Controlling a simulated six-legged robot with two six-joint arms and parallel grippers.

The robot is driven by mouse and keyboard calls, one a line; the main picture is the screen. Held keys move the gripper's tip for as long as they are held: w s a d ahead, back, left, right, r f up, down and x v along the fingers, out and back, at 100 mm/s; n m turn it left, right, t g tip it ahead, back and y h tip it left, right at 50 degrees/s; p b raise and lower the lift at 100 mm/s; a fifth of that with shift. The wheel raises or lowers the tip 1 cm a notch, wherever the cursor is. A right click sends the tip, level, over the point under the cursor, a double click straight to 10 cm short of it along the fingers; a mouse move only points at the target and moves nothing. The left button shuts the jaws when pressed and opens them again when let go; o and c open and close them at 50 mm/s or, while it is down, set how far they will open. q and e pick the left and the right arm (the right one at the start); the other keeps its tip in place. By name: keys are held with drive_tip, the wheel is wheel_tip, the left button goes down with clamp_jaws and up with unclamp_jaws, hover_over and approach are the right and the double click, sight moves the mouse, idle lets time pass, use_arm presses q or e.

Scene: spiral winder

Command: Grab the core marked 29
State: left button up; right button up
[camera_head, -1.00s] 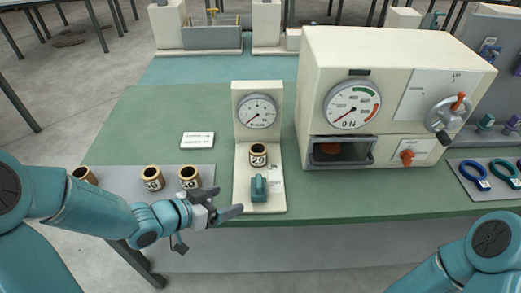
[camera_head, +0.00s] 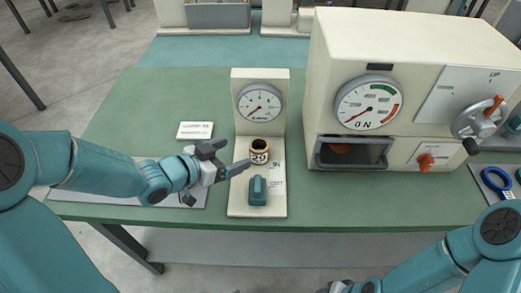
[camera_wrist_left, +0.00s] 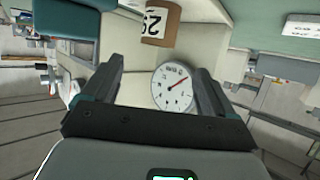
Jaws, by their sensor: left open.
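A core (camera_head: 259,152), a brown cylinder with a pale label and dark marking, stands upright on the cream gauge stand (camera_head: 236,205) below its dial. In the left wrist view the core (camera_wrist_left: 160,24) shows at the top, cut by the frame edge; its sideways label looks like 29 but is hard to read. My left gripper (camera_head: 228,158) is open and empty, just left of the core, its fingers pointing towards it. In the left wrist view my open fingers (camera_wrist_left: 159,70) have the dial between them. Only a small part of my right gripper (camera_head: 338,287) shows at the bottom edge.
A teal lever block (camera_head: 257,190) stands on the stand in front of the core. A large cream machine (camera_head: 410,60) stands to the right. A white card (camera_head: 195,130) lies behind my left arm.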

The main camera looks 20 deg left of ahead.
sight(265, 143)
use_arm(q)
drive_tip(key=x, duration=0.4)
drive_tip(key=shift+w+a+f, duration=0.1)
drive_tip(key=shift+f, duration=0.05)
drive_tip(key=shift+w+d, duration=0.25)
drive_tip(key=shift+d, duration=0.2)
drive_tip(key=p+x, duration=0.1)
drive_tip(key=x, duration=0.4)
drive_tip(key=shift+w+d+f, duration=0.15)
drive_tip(key=c, duration=1)
